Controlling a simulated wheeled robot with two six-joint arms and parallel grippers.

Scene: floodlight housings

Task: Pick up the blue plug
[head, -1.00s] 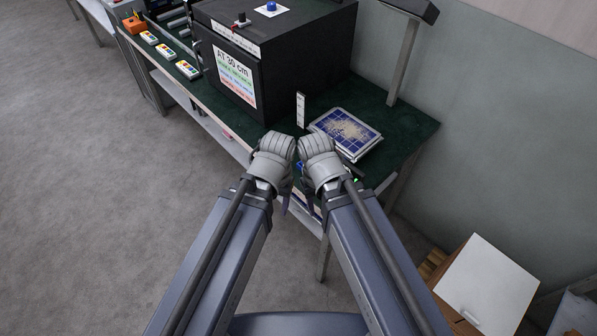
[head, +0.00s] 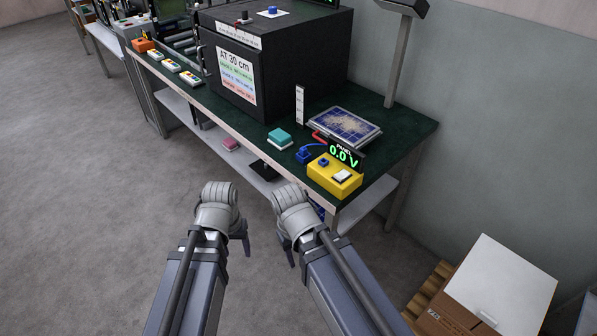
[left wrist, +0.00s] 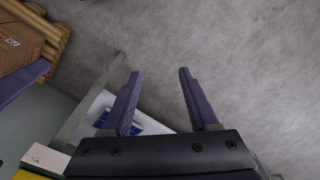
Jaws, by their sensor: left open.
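The blue plug (head: 304,156) lies on the green bench top, left of the yellow meter box (head: 334,176), with a blue lead running from it toward the solar panel (head: 344,128). My left gripper (head: 245,246) is in front of the bench and below its top, apart from the plug. In the left wrist view its two fingers (left wrist: 159,76) are spread and empty, with grey floor beyond. My right gripper (head: 288,254) hangs just right of it by the bench's front corner; its jaw opening is not clear. The plug is not seen in the left wrist view.
A teal block (head: 279,138) lies left of the plug. A white ruled post (head: 300,105) and a black test box (head: 272,62) stand behind. A display reading 0.0 V (head: 344,156) stands behind the meter. A carton (head: 498,283) is at right. Floor at left is clear.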

